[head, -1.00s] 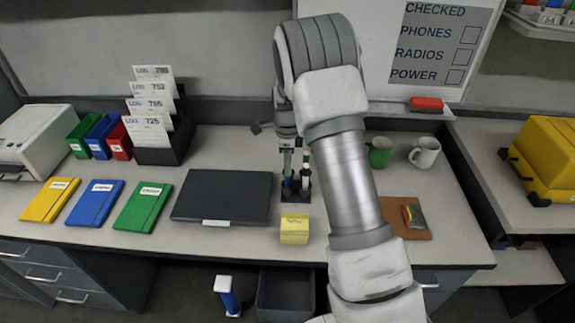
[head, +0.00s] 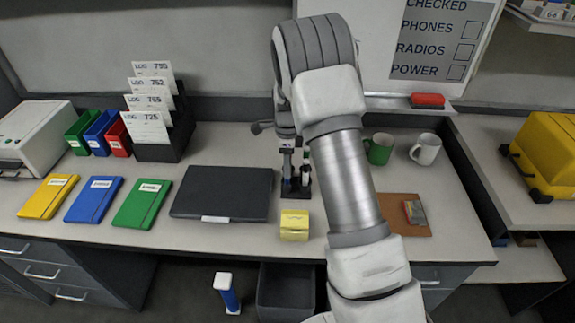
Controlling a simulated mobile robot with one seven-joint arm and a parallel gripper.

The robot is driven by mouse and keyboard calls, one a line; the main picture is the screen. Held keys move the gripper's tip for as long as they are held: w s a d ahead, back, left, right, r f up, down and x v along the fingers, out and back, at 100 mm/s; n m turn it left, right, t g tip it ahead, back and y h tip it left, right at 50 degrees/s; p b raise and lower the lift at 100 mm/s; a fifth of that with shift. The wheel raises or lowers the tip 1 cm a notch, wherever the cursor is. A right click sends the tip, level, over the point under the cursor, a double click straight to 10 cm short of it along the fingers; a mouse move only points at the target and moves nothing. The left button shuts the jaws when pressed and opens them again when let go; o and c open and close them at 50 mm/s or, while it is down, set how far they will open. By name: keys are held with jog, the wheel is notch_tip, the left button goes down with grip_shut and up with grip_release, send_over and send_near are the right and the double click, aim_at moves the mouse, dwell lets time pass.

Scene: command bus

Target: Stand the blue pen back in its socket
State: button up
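A black pen holder (head: 297,193) stands on the counter, just right of the closed laptop. A blue pen (head: 287,172) shows upright at its left side, directly under my gripper (head: 290,152). I cannot tell whether the pen is seated in a socket or held just above it. Another pen, dark with a white part, stands at the holder's right side. My gripper points down over the holder. Its fingers are small and partly hidden by my wrist, so I cannot see whether they are shut on the blue pen.
The dark laptop (head: 222,193) lies to the left, and a yellow note block (head: 294,225) sits in front of the holder. A green mug (head: 380,149) and a white mug (head: 426,150) stand to the right. A card file (head: 160,135) stands at back left.

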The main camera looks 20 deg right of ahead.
jog(key=shift+o, duration=0.8)
notch_tip(320, 180, up, 17)
jog(key=p, duration=0.1)
jog(key=shift+r, duration=0.2)
